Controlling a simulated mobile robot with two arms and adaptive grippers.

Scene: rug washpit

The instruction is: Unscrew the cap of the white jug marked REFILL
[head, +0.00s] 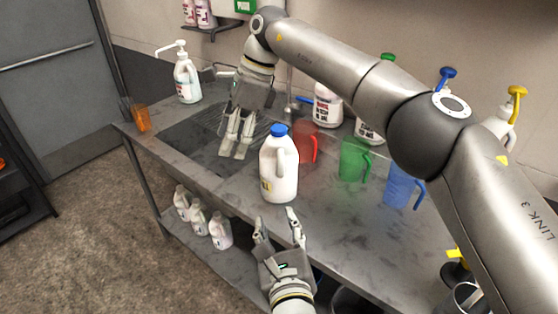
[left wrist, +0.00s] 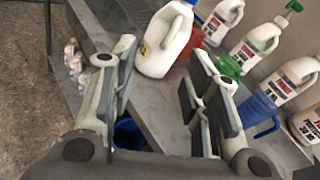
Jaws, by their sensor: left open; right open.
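A white jug (head: 277,175) with a blue cap (head: 277,130) stands upright on the metal counter. Part of a yellow label shows at its left edge; I cannot read its marking. My left gripper (head: 279,218) is open and empty, just in front of and below the jug. In the left wrist view the jug (left wrist: 163,42) stands beyond the open fingers (left wrist: 160,75), apart from them, with its cap at the top edge. My right gripper (head: 232,155) is open and empty, pointing down over the sink area to the left of the jug.
Red (head: 306,142), green (head: 354,158) and blue (head: 402,185) pitchers stand right of the jug. Pump bottles line the wall, including a white one (head: 186,80) at the left. An orange cup (head: 141,118) is at the left end. Several small jugs (head: 199,215) sit on the lower shelf.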

